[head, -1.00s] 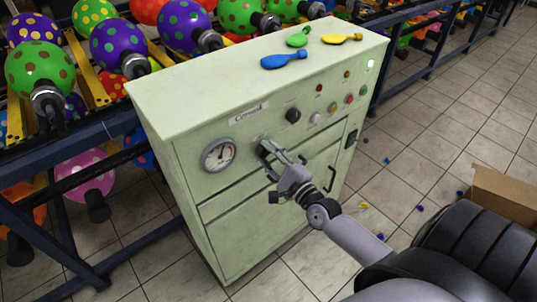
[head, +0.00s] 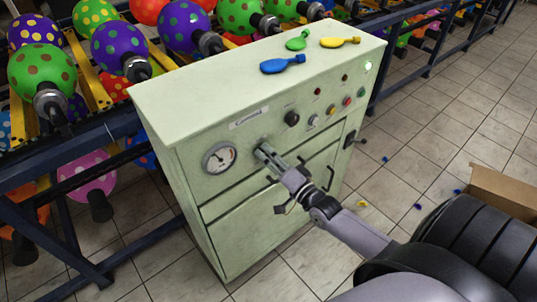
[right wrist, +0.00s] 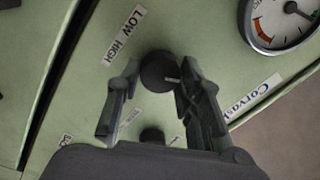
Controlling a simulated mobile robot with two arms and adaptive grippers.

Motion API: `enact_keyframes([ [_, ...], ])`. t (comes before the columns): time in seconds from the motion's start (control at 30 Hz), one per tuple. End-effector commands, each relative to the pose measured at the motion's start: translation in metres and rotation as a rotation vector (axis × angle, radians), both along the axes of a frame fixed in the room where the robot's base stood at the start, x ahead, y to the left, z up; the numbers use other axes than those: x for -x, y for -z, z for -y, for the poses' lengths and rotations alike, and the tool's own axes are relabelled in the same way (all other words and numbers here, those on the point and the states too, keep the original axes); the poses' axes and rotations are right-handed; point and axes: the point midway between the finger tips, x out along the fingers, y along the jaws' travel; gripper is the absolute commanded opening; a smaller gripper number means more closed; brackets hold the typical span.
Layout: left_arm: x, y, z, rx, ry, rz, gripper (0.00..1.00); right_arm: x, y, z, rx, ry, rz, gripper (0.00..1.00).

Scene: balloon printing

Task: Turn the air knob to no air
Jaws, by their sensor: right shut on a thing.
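The pale green machine cabinet (head: 190,120) stands in the middle of the head view. My right gripper (head: 266,155) is at its front panel, just right of the round gauge (head: 219,157). In the right wrist view, my right gripper (right wrist: 160,80) has its two fingers on either side of a round black knob (right wrist: 158,72) and is shut on it. A "LOW HIGH" label is beside this knob, and a white mark shows on its face. The gripper hides this knob in the head view. My left gripper is not in view.
Blue (head: 282,64), green (head: 298,40) and yellow (head: 340,42) balloons lie on top. A balloon rack is behind; a cardboard box (head: 505,190) is at right.

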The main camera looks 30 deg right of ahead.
Motion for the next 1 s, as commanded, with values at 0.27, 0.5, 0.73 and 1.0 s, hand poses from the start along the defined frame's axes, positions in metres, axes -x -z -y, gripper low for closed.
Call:
enact_keyframes([
  [0.27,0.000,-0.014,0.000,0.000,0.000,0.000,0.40,0.000,-0.001,0.000,0.264,-0.001,0.017,0.06],
  [0.5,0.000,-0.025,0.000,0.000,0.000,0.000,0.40,0.000,-0.001,0.000,0.491,-0.001,0.036,0.06],
  [0.73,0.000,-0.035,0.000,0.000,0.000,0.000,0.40,0.000,-0.002,0.001,0.708,-0.001,0.053,0.06],
  [1.0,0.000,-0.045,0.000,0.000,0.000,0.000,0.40,0.000,-0.002,0.001,0.963,-0.001,0.072,0.06],
])
